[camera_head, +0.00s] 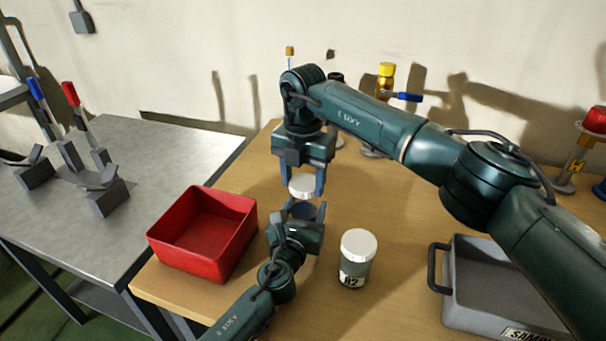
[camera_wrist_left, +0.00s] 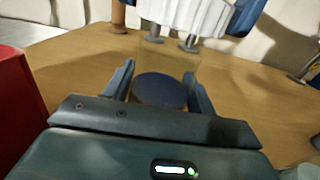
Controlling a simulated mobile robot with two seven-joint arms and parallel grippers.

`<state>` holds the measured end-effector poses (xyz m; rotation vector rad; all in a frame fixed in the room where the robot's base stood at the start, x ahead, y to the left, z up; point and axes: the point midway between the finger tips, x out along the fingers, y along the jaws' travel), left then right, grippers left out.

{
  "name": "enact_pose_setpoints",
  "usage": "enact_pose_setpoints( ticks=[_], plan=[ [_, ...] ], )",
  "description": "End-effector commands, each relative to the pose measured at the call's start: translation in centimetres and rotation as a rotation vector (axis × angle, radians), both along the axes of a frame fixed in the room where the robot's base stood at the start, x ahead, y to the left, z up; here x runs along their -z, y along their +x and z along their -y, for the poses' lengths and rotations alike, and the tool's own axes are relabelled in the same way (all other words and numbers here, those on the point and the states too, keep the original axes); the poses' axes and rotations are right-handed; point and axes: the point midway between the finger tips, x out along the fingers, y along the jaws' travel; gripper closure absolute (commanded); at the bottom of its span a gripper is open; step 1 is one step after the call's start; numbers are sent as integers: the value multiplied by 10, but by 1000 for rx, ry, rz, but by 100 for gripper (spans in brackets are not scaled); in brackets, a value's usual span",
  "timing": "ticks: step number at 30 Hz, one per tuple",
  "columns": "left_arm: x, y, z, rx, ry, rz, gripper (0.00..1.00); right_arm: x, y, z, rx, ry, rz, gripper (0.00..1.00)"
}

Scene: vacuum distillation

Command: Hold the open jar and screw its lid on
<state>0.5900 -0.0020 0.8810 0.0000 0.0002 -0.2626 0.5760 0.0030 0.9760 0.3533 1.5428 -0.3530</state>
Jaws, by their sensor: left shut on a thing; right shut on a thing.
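My left gripper (camera_head: 304,212) is shut on the open jar (camera_head: 303,209), seen as a dark round shape between its fingers. In the left wrist view a dark disc (camera_wrist_left: 160,91) sits between the left fingers (camera_wrist_left: 160,90), with faint see-through walls above it. My right gripper (camera_head: 302,183) points down from above, shut on the white ribbed lid (camera_head: 301,187). The lid is above the jar; in the left wrist view the lid (camera_wrist_left: 190,15) shows at the top. I cannot tell whether lid and jar rim touch. The left fingers hide much of the jar.
A closed jar (camera_head: 357,258) with a white lid and label stands right of my left gripper. A red bin (camera_head: 205,232) is at left, a grey tray (camera_head: 500,285) at right. Valve fittings (camera_head: 385,82) stand behind. A grey metal table (camera_head: 130,165) adjoins at left.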

Motion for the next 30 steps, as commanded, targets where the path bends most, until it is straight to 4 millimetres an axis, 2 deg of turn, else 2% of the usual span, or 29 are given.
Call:
enact_pose_setpoints(
  ticks=[9,19,30],
  plan=[
    [0,0,0,0,0,-1,85,1,0,0,0,0,0,66],
    [0,0,0,0,0,-1,85,17,0,0,0,0,-1,66],
    [0,0,0,0,0,-1,85,17,0,0,0,1,0,66]
  ],
)
